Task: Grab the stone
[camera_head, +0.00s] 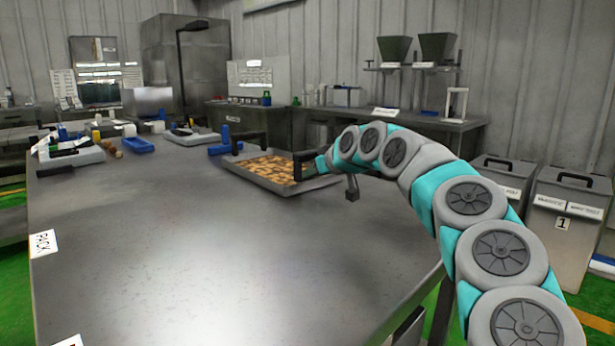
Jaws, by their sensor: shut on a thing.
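A shallow grey metal tray (262,182) sits on the large metal table, right of its middle toward the far side. It is filled with many small orange-brown pieces (266,168); I cannot pick out one separate stone among them. A dark upright handle (249,137) stands at the tray's far left side. My gripper (304,168) is at the tray's right side, shut on what looks like a matching dark handle there. The fingertips are small and dark, so the exact hold is hard to see.
The metal table (180,240) is bare in front and to the left. Blue trays (138,145), bottles and white devices (70,153) stand at its far left. Grey bins (570,215) stand right of the table.

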